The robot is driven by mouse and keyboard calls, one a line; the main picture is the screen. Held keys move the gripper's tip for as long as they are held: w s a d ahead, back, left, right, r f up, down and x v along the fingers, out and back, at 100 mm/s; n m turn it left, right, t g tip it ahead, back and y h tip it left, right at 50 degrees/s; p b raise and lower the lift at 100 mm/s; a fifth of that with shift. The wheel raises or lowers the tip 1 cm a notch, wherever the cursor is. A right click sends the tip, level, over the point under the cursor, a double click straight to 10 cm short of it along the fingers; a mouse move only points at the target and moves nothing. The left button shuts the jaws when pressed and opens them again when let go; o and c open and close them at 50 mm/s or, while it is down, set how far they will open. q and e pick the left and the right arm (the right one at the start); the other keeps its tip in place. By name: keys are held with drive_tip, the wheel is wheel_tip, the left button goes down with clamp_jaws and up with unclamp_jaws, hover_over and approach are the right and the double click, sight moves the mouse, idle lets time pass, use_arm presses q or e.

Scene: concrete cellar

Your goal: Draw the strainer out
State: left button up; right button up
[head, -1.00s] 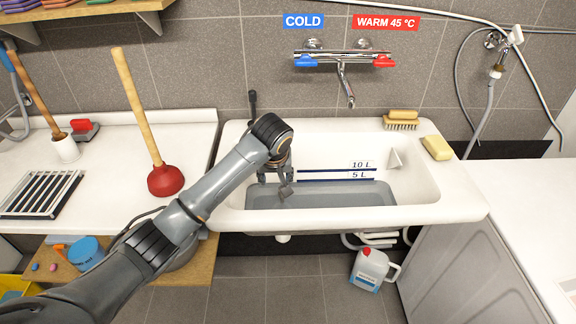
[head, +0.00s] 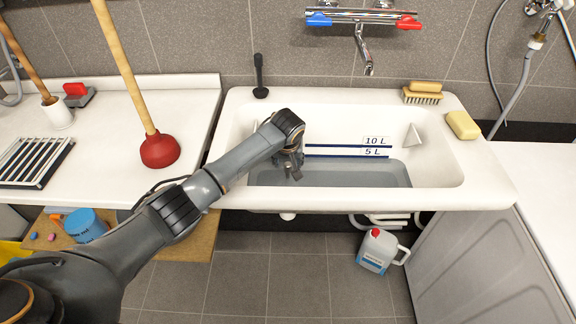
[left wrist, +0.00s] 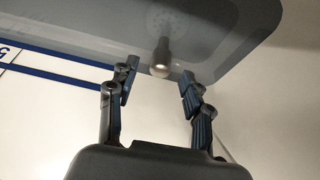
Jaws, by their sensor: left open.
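The strainer (left wrist: 166,20) shows in the left wrist view as a pale perforated disc under grey water, with a rounded metal knob (left wrist: 160,66) standing up from it. In the head view the strainer is not visible. My left gripper (head: 293,172) is inside the left part of the white sink (head: 495,190), above or at the water (head: 340,174). In the left wrist view my left gripper (left wrist: 155,82) is open, its fingers on either side of the line to the knob. The fingers are empty; I cannot tell the exact gap to the knob.
A wall tap (head: 364,50) hangs over the sink. A brush (head: 422,95) and yellow sponge (head: 463,125) lie on its right rim; a dark upright handle (head: 259,75) stands at the back left. A red plunger (head: 159,150) stands on the left counter.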

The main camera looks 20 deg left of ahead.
sight(288, 164)
use_arm(q)
drive_tip(key=shift+x, duration=1.65)
drive_tip(key=shift+r, duration=0.1)
clamp_jaws()
